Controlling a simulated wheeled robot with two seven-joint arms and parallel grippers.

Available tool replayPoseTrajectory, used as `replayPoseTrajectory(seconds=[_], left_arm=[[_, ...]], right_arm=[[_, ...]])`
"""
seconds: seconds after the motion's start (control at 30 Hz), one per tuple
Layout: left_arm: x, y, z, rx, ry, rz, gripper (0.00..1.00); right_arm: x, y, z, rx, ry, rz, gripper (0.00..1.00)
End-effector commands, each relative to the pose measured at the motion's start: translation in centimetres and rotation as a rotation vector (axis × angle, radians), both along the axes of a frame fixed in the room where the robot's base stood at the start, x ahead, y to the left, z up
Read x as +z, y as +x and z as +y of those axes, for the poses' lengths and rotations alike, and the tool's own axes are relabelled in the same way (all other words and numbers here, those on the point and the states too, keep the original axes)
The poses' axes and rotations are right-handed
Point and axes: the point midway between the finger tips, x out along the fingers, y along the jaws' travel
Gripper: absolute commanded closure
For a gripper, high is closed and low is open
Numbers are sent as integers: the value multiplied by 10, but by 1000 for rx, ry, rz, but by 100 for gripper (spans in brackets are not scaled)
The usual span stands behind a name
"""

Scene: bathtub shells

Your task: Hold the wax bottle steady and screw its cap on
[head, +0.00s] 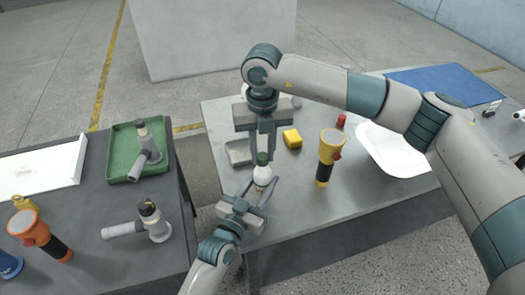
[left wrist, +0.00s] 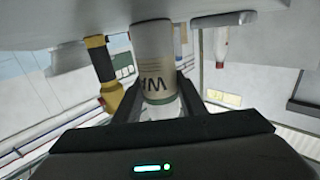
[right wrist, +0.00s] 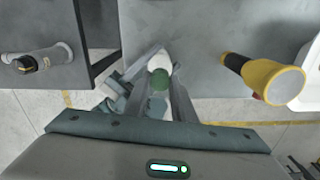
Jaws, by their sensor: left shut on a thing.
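The wax bottle (head: 262,176) is white and stands upright near the front edge of the grey table. Its lettering and a green band show upside down in the left wrist view (left wrist: 154,62). My left gripper (head: 255,191) is shut around the bottle from the front. The green cap (head: 262,158) sits at the bottle's top; it also shows in the right wrist view (right wrist: 158,106). Whether it is threaded on, I cannot tell. My right gripper (head: 262,146) points down from above, its fingers open on either side of the cap, with a small gap visible.
A yellow-black flashlight (head: 329,158) stands right of the bottle. The left table holds a green tray (head: 122,165) and several tools.

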Motion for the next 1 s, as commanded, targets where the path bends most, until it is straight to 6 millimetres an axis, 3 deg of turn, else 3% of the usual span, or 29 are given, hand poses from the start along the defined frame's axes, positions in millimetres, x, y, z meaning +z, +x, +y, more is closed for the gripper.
replayPoseTrajectory(seconds=[0.03,0.1,0.57,0.77,1.0], left_arm=[[0,0,0,0,0,1,100],[0,0,0,0,0,1,100],[0,0,0,0,0,1,100],[0,0,0,0,0,1,100],[-1,0,0,0,0,1,100]], right_arm=[[0,1,0,0,0,-1,67],[0,0,0,1,0,-1,55],[7,1,0,3,0,-1,55],[30,1,0,4,1,-3,55],[72,1,0,3,0,-3,55]])
